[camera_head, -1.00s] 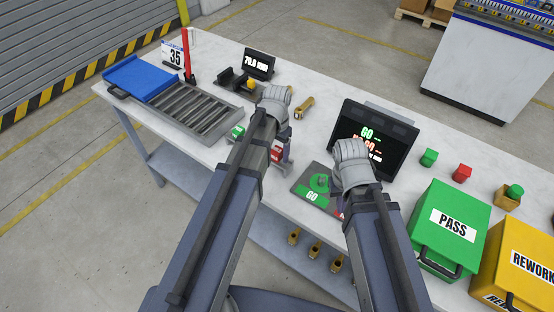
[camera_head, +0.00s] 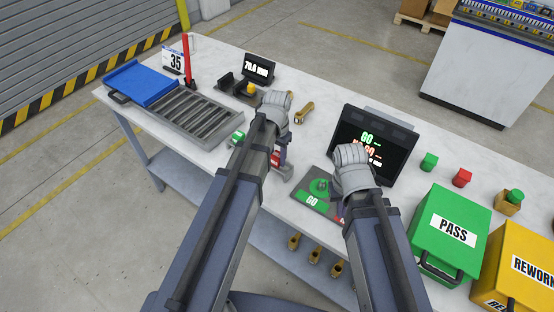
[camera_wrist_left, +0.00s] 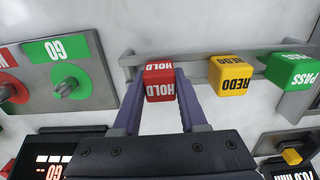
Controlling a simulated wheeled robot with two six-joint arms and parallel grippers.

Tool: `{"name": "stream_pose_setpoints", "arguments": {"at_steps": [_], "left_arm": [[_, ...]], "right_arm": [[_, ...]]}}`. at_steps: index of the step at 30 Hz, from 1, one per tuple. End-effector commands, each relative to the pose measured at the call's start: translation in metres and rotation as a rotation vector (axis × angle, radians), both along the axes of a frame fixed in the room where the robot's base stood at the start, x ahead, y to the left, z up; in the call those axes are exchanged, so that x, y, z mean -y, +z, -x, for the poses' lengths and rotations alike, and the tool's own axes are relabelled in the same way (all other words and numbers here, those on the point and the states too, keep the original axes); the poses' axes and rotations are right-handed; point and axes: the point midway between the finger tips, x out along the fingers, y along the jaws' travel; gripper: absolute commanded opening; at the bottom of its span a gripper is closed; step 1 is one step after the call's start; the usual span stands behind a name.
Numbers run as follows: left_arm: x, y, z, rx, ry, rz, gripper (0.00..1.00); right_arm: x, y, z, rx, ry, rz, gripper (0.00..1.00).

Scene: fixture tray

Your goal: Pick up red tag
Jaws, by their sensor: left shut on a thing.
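The red tag (camera_wrist_left: 159,83) is a small cube marked HOLD, in the left wrist view. My left gripper (camera_wrist_left: 160,95) is shut on it, with a finger on either side. The tag sits at the end of a grey holder (camera_wrist_left: 206,72), beside a yellow REDO cube (camera_wrist_left: 230,75) and a green PASS cube (camera_wrist_left: 290,70). I cannot tell whether the tag is still touching the holder. In the head view my left gripper (camera_head: 281,150) is largely hidden by its arm. My right arm reaches over the GO plate (camera_head: 312,200); its fingers are hidden.
A dark display (camera_head: 375,140) stands behind my right arm. A green PASS box (camera_head: 450,228) and a yellow REWORK box (camera_head: 520,265) are at the right.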

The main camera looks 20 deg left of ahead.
Motion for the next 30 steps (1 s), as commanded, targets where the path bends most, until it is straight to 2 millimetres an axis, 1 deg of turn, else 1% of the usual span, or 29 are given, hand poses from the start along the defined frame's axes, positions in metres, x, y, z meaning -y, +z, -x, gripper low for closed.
{"name": "stream_pose_setpoints", "arguments": {"at_steps": [5,8,11,21,24,27,30], "left_arm": [[0.000,0.009,0.000,0.000,0.000,0.000,0.00],[0.000,0.019,0.000,0.000,0.000,0.000,0.00],[0.000,0.032,0.000,0.000,0.000,0.000,0.00],[0.000,0.084,0.000,0.000,0.000,0.000,0.00],[0.000,0.095,0.000,0.000,0.000,0.000,0.00],[0.000,0.100,0.000,0.000,0.000,0.000,0.00],[0.000,0.101,0.000,0.000,0.000,0.000,0.00]], "right_arm": [[0.000,0.009,0.000,0.000,0.000,0.000,0.00],[0.000,0.019,0.000,0.000,0.000,0.000,0.00],[0.000,0.032,0.000,0.000,0.001,0.000,0.00],[0.000,0.084,0.000,0.000,0.003,0.000,0.00],[0.000,0.095,0.000,0.000,0.000,0.000,0.00],[0.000,0.100,0.000,0.000,-0.002,-0.001,0.00],[0.000,0.101,0.000,0.000,-0.002,-0.001,0.00]]}}
